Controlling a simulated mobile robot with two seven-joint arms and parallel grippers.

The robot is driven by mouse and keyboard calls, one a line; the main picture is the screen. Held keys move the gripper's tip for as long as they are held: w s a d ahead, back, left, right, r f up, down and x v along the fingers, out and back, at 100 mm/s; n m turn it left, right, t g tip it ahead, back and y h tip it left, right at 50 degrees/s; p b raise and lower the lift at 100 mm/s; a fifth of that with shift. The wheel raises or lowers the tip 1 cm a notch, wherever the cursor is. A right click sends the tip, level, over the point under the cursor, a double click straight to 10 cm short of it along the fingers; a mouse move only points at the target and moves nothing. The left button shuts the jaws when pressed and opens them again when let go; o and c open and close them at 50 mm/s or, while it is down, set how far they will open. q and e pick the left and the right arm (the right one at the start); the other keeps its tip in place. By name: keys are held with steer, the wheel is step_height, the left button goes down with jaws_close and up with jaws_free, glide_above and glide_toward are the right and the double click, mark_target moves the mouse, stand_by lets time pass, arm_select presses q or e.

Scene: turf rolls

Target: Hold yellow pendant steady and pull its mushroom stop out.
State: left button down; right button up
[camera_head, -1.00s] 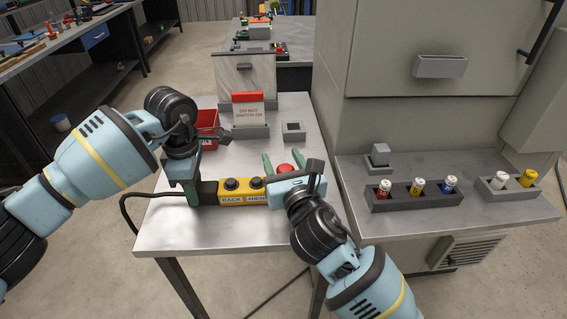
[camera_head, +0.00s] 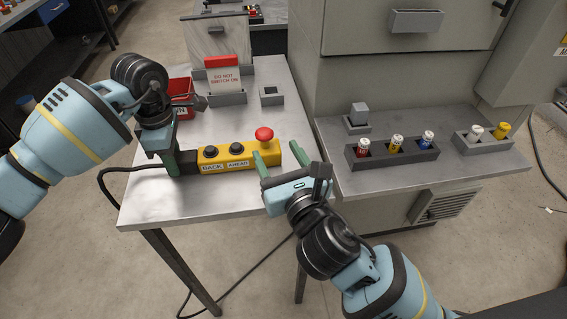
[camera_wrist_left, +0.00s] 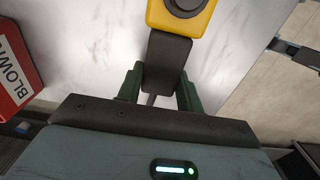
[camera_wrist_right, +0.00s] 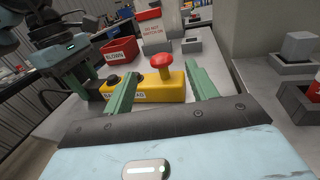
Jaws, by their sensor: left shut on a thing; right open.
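The yellow pendant (camera_head: 238,159) lies on the metal table, with two black buttons marked BACK and AHEAD and a red mushroom stop (camera_head: 264,134) at its right end. My left gripper (camera_head: 172,158) is shut on the pendant's black cable end (camera_wrist_left: 168,62). My right gripper (camera_head: 281,158) is open at the pendant's right end. In the right wrist view the red stop (camera_wrist_right: 162,61) stands up on its stem beyond and between the open green fingers (camera_wrist_right: 160,90), and they do not touch it. In the left wrist view only the pendant's near button shows.
A red BLOWN bin (camera_head: 181,91) and a DO NOT SWITCH ON sign (camera_head: 224,76) stand behind the pendant, beside a small grey socket (camera_head: 271,95). Fuses sit in a dark holder (camera_head: 392,153) on the right shelf. The front table strip is clear.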

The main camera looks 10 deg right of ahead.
arm_select(q)
steer(key=shift+s+f, duration=0.1)
steer(key=shift+f, duration=0.2)
arm_select(e)
steer(key=shift+v, duration=1.25)
arm_select(q)
steer(key=c, duration=1.4)
jaws_free()
steer(key=o, duration=0.6)
steer(key=shift+a+r, duration=0.1)
steer(key=shift+c, duration=0.2)
arm_select(e)
steer(key=shift+w+a, duration=0.1)
steer(key=shift+w, duration=0.05)
arm_select(q)
steer(key=shift+r, duration=0.25)
step_height(320, 180, up, 12)
steer(key=shift+f, duration=0.15)
